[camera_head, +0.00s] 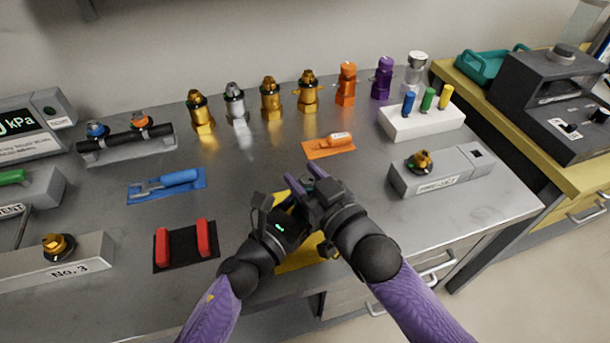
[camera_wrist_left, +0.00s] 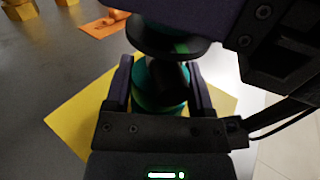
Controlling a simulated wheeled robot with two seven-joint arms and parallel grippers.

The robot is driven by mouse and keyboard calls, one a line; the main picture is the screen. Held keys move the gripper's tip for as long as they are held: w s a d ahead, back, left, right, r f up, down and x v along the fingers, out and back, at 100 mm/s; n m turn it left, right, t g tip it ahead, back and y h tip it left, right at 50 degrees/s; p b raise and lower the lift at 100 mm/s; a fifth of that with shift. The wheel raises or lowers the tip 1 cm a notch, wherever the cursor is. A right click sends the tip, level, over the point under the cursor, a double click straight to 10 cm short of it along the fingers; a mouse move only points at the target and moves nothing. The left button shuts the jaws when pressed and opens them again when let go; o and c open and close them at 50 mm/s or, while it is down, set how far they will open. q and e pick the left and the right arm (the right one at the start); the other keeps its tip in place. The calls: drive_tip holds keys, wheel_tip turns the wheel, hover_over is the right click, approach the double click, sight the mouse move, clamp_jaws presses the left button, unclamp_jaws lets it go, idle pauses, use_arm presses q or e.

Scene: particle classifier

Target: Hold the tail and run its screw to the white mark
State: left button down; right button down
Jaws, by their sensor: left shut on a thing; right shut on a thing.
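A teal round part (camera_wrist_left: 158,98), which looks like the tail, stands between the fingers of my left gripper (camera_wrist_left: 160,85) in the left wrist view. My left gripper is shut on it, over a yellow mat (camera_head: 298,258). In the head view my left gripper (camera_head: 285,208) is low, beside and partly behind my right gripper (camera_head: 311,182). My right gripper is shut just above the teal part; the wrist view shows a dark round disc (camera_wrist_left: 166,42) there. What its fingers grip is mostly hidden, and I cannot make out the screw or a white mark.
Several gold, silver, orange and purple fittings (camera_head: 271,100) line the back of the grey bench. An orange mat (camera_head: 318,154), a blue mat (camera_head: 140,196) and a black mat with red blocks (camera_head: 172,262) lie around. A grey block (camera_head: 455,181) stands right.

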idle(0.3)
drive_tip(key=shift+c, duration=1)
unclamp_jaws()
